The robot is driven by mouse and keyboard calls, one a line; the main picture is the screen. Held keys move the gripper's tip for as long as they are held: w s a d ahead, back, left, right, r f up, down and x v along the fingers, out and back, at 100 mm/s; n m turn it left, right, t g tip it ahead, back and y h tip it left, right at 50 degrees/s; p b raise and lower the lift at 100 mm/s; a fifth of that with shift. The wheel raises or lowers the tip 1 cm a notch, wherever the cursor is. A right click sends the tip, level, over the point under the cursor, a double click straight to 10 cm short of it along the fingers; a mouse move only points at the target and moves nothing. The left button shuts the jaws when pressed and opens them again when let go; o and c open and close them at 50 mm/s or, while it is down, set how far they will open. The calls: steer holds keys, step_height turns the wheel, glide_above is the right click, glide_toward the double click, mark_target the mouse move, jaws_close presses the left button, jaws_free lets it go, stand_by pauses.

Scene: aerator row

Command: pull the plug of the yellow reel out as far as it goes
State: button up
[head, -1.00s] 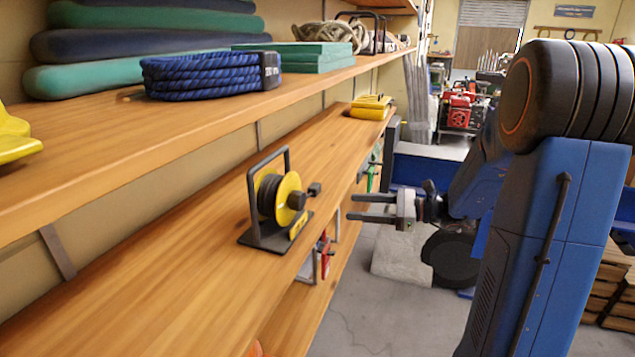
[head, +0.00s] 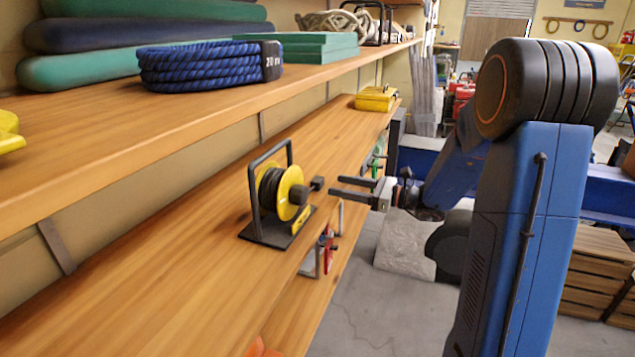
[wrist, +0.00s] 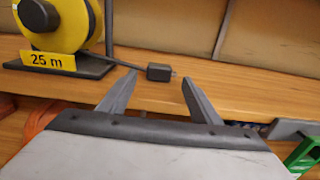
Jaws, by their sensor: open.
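The yellow reel (head: 291,193) with dark cable stands in a black frame on the middle wooden shelf. It also shows in the wrist view (wrist: 85,30), with a yellow "25 m" label on its base. Its small black plug (head: 317,183) sticks out at the right side of the reel. In the wrist view the plug (wrist: 159,72) lies ahead of my fingertips, between their lines. My gripper (head: 341,187) is open and empty, just right of the plug and apart from it. In the wrist view both fingers of my gripper (wrist: 158,78) show spread.
The upper shelf (head: 180,105) holds a coiled blue rope (head: 205,68), green slabs and rolled mats. A yellow case (head: 376,98) sits further along the middle shelf. Red and green items hang below the shelf edge. The shelf around the reel is clear.

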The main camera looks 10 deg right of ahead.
mark_target(338, 163)
steer(key=x, duration=0.8)
steer(key=shift+w+a, duration=0.15)
steer(key=shift+a, duration=0.05)
steer(key=shift+c, duration=0.6)
jaws_close()
steer(key=w+d, duration=0.4)
steer(key=w, duration=0.1)
steer(key=w+d, duration=0.3)
steer(key=w, duration=0.2)
steer(key=w+d, duration=0.4)
steer(key=w, duration=0.2)
steer(key=shift+d, duration=0.35)
steer(key=shift+o, duration=0.6)
jaws_free()
steer(key=v, duration=1.7)
steer(key=shift+s+d, duration=0.15)
steer(key=shift+s, duration=0.05)
